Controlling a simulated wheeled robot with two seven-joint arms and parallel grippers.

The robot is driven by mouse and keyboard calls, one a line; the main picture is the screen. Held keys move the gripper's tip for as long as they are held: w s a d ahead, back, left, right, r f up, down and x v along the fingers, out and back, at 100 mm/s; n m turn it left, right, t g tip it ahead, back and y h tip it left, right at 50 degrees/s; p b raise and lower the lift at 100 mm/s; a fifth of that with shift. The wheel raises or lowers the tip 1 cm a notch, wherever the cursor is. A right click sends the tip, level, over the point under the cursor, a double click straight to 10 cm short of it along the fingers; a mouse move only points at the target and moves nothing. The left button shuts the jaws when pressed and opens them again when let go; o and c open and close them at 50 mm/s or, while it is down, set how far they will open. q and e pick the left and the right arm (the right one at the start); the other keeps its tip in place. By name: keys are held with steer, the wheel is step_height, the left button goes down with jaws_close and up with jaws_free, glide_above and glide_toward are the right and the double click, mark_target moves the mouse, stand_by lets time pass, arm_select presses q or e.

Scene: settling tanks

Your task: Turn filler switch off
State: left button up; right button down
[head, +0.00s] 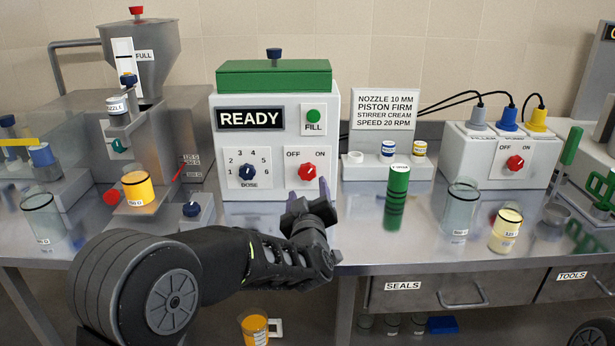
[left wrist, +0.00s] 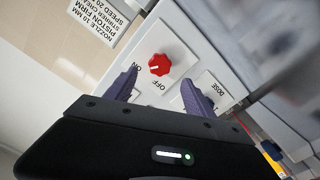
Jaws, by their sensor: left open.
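The filler (head: 222,152) is a white box with a green top, a READY display and a FILL button. Its switch is a red knob (head: 307,171) with OFF at left and ON at right. The knob also shows in the left wrist view (left wrist: 159,65), where its labels look upside down; I cannot tell surely which label its pointer faces. My left gripper (head: 308,192) is open, just in front of the knob. In the left wrist view its two purple fingers (left wrist: 160,90) are spread, with the knob beyond and between them, apparently untouched. My right gripper is out of view.
A blue DOSE knob (head: 247,172) sits left of the switch. A green cylinder (head: 397,185) and a seal stand (head: 365,172) are at right. Another box has a similar red knob (head: 515,163). Hopper (head: 150,62) stands left. The bench front near the filler is partly clear.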

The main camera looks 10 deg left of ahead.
mark_target(307, 174)
arm_select(q)
steer(key=x, duration=0.7)
steer(key=shift+w+a+p, duration=0.1)
steer(key=shift+w+p, duration=0.2)
steer(key=shift+p, duration=0.05)
jaws_close()
stand_by(0.4)
